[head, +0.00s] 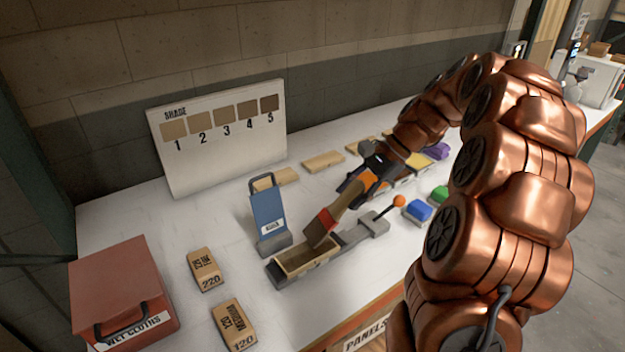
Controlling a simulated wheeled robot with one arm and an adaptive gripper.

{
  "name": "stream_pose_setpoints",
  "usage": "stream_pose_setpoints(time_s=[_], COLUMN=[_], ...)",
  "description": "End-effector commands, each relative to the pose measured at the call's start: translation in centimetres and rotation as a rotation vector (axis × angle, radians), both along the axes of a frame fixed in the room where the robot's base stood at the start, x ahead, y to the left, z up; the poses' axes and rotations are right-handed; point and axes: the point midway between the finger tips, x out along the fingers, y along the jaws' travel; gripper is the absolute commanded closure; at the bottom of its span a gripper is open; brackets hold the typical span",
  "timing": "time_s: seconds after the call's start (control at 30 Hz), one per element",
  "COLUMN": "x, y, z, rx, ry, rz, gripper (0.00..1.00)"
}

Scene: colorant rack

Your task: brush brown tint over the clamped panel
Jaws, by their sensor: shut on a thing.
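My gripper (368,184) is shut on a brush (341,208) with a wooden handle and a red lower part. The brush slants down to the left, its lower end over the grey clamp (350,239) near the table's front. A clamp lever with an orange knob (399,201) stands at the right. No brown tint container can be made out; my arm hides part of the table.
A blue holder (268,214) stands close behind the clamp. A shade board (218,150) numbered 1 to 5 leans at the back. Sanding blocks (205,270) and a red wet-cloths box (121,291) stand left.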

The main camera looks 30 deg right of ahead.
Motion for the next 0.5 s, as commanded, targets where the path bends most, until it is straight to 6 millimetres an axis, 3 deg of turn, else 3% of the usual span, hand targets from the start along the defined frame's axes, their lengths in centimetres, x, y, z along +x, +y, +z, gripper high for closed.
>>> stream_pose_setpoints(time_s=[0.5], x=[0.2], y=[-4.2], z=[0.0], rx=[-0.002], ry=[-0.002], rz=[-0.001], gripper=[1.0])
